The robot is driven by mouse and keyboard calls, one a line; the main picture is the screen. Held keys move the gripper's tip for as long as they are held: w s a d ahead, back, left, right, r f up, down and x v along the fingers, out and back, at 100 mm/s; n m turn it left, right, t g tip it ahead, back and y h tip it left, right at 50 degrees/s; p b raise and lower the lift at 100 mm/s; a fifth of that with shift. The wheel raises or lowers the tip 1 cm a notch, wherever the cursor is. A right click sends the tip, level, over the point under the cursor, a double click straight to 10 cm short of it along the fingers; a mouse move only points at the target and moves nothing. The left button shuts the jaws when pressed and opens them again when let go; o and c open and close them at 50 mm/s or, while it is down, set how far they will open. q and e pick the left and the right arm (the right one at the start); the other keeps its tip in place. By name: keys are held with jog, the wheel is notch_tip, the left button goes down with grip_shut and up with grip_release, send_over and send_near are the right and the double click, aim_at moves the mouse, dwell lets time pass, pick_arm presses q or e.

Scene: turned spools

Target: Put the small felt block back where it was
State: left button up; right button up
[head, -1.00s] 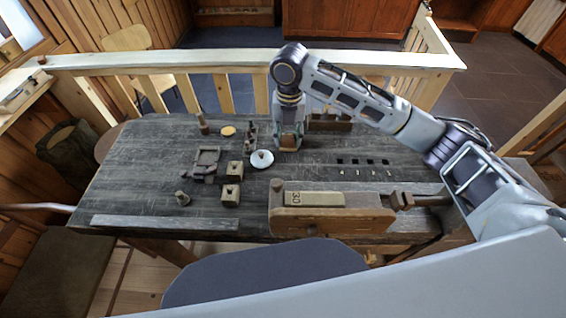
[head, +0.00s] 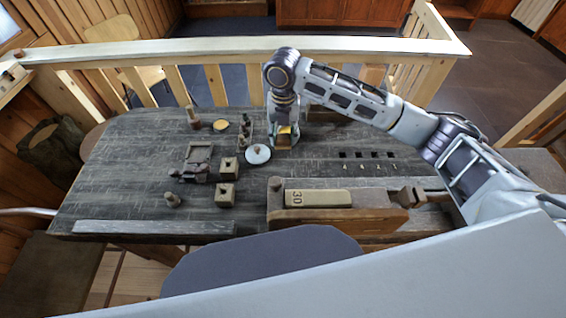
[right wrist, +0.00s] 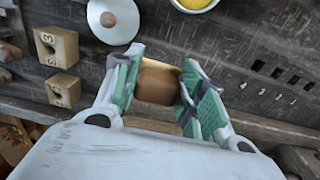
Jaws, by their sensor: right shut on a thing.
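My right gripper (head: 284,142) is at the middle of the bench, behind and to the right of a white disc (head: 258,154). In the right wrist view its two green-padded fingers (right wrist: 163,62) are shut on a small brown block (right wrist: 158,84). The block sits between the pads; I cannot tell from its surface whether it is felt. Its underside is hidden, and I cannot tell whether it touches the bench. The white disc also shows in the right wrist view (right wrist: 113,20). My left gripper is not in view.
Two wooden blocks with holes (head: 228,168) (head: 225,194) stand left of the gripper. A row of numbered square holes (head: 368,154) lies to the right. A yellow disc (head: 221,125) lies at the back left.

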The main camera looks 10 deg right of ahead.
jog(key=shift+f, duration=0.1)
send_over(283, 161)
jog(key=shift+f, duration=2.4)
jog(key=shift+s+f, duration=0.1)
jog(key=shift+f, duration=2.4)
jog(key=shift+f, duration=0.1)
jog(key=o, duration=0.9)
